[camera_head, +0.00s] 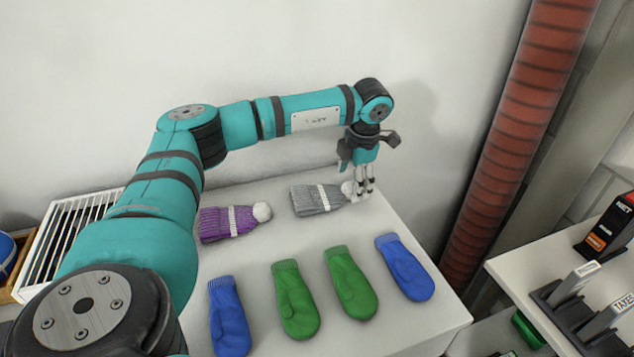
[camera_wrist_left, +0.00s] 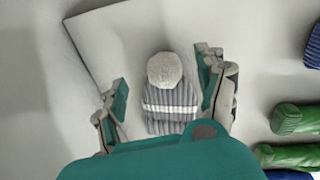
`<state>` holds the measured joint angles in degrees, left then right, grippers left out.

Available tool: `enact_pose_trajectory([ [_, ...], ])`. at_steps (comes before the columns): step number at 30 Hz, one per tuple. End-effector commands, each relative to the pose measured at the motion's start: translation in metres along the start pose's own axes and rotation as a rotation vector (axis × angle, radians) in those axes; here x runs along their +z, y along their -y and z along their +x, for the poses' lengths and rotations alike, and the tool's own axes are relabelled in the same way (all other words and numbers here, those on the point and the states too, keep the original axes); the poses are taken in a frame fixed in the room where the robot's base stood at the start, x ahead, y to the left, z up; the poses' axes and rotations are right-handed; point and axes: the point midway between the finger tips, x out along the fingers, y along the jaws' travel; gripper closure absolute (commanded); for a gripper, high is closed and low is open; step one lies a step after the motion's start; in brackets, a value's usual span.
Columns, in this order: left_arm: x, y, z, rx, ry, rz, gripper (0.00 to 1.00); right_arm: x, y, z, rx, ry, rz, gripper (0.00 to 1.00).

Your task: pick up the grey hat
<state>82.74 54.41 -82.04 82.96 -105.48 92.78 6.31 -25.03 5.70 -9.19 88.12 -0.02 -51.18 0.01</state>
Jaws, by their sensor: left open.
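The grey hat (camera_head: 317,199) lies flat on the white table, with a light band and a pale pompom at its right end. In the left wrist view the grey hat (camera_wrist_left: 170,105) lies between the two fingers, pompom away from the wrist. My left gripper (camera_head: 364,192) is open and points down at the pompom end of the hat. In the left wrist view my left gripper (camera_wrist_left: 166,95) has its fingers apart on either side of the hat, with nothing held. Whether the fingers touch the hat cannot be told. My right gripper is not in view.
A purple hat (camera_head: 228,222) lies left of the grey one. Blue mittens (camera_head: 405,268) and green mittens (camera_head: 350,283) lie along the front of the white table (camera_head: 395,335). A red pipe (camera_head: 510,140) stands to the right. A white wall is close behind.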

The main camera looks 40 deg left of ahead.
Motion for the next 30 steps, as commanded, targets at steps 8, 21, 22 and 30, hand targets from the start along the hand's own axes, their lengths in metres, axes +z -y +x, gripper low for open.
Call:
enact_pose_trajectory([
  [8,0.0,0.001,0.018,0.0,0.001,0.001,0.27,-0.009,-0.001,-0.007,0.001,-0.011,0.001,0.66],
  [21,0.0,0.001,0.017,-0.001,0.0,0.001,0.68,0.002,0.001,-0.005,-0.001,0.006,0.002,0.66],
  [22,0.0,0.001,0.017,-0.001,0.0,0.001,0.71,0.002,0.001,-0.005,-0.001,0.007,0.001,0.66],
  [30,0.0,0.001,0.017,-0.001,0.0,0.001,0.95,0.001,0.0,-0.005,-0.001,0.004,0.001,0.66],
])
